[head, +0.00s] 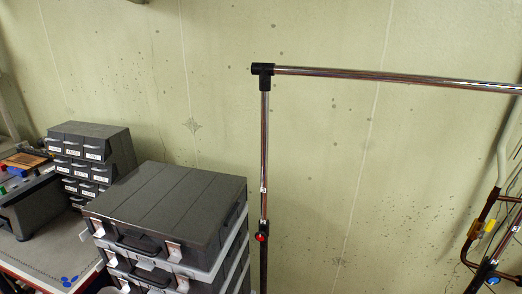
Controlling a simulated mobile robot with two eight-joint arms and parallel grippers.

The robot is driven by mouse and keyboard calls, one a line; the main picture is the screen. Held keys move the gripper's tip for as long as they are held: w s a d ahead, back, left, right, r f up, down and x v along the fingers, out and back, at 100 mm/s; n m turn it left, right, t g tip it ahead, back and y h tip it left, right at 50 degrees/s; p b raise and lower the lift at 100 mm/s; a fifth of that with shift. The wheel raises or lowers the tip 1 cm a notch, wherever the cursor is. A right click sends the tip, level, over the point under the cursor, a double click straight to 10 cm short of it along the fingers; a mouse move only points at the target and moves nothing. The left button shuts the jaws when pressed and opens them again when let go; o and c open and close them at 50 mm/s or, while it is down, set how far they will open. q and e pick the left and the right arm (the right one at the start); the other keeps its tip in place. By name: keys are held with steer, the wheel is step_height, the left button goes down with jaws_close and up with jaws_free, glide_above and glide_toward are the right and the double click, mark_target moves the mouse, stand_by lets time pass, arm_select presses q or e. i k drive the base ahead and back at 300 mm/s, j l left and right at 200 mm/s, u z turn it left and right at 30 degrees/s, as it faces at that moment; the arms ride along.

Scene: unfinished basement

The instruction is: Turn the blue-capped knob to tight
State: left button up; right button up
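The blue-capped knob (492,281) is low at the far right of the head view, on the right upright of a chrome garment-rack-like frame. It is small and close to the picture's lower right edge. How tight it sits cannot be told. A red-capped knob (261,237) sits on the frame's left upright (264,150). Neither of my grippers shows in the head view.
The frame's top bar (400,78) runs right from a black corner joint. Stacked grey cases (170,205) stand left of the left upright. A drawer cabinet (92,150) and a workbench (45,262) are farther left. Brownish pipes (476,232) stand near the blue-capped knob.

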mark_target(491, 278)
steer(key=l+z, duration=0.1)
steer(key=z, duration=1.05)
